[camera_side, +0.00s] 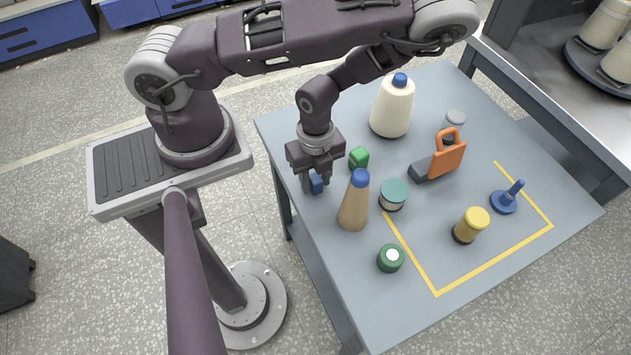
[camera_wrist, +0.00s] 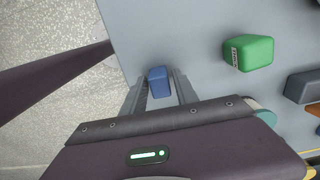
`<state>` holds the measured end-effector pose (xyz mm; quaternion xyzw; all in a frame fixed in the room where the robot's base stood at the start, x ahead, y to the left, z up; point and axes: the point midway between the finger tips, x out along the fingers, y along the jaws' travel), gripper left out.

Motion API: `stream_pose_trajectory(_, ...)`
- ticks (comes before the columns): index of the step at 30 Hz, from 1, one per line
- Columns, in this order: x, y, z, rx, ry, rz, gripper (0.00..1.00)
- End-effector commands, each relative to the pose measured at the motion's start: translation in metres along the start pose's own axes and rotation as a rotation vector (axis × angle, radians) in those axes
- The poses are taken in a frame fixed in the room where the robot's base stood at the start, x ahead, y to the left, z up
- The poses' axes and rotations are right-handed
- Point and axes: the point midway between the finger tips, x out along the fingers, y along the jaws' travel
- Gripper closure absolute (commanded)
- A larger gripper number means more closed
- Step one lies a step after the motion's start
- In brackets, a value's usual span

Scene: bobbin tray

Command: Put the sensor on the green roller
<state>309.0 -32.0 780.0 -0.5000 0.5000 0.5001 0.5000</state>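A small blue block (camera_side: 316,184), which I take to be the sensor, is between the fingertips of my gripper (camera_side: 316,186). It also shows in the wrist view (camera_wrist: 159,83), with a finger close against each side, so my gripper appears shut on it. I cannot tell whether the block touches the table. The green roller appears to be the short dark green cylinder with a white top (camera_side: 390,258), standing upright near the table's front edge. It is to the right of and nearer the camera than my gripper, and its top is empty.
A tan cone with a blue tip (camera_side: 353,205) and a teal-topped jar (camera_side: 393,194) stand near the roller. A green block (camera_side: 358,158) is right of my gripper. A white cone (camera_side: 392,107), orange-handled tool (camera_side: 447,155), yellow spool (camera_side: 470,225) and blue peg (camera_side: 505,202) stand farther right.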

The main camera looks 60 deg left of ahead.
Motion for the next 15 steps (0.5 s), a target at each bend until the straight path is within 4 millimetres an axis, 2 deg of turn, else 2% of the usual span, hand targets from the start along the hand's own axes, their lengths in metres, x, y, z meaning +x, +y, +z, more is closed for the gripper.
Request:
stream_pose_trajectory(1, -0.0001, 0.0000, 0.0000, 0.000, 0.000, 0.000, 0.76)
stream_pose_trajectory(5, -0.0002, 0.0000, 0.0000, 0.000, 0.000, 0.000, 1.00)
stream_pose_trajectory(15, -0.0032, -0.0006, -0.0005, -0.002, 0.001, -0.002, 1.00)
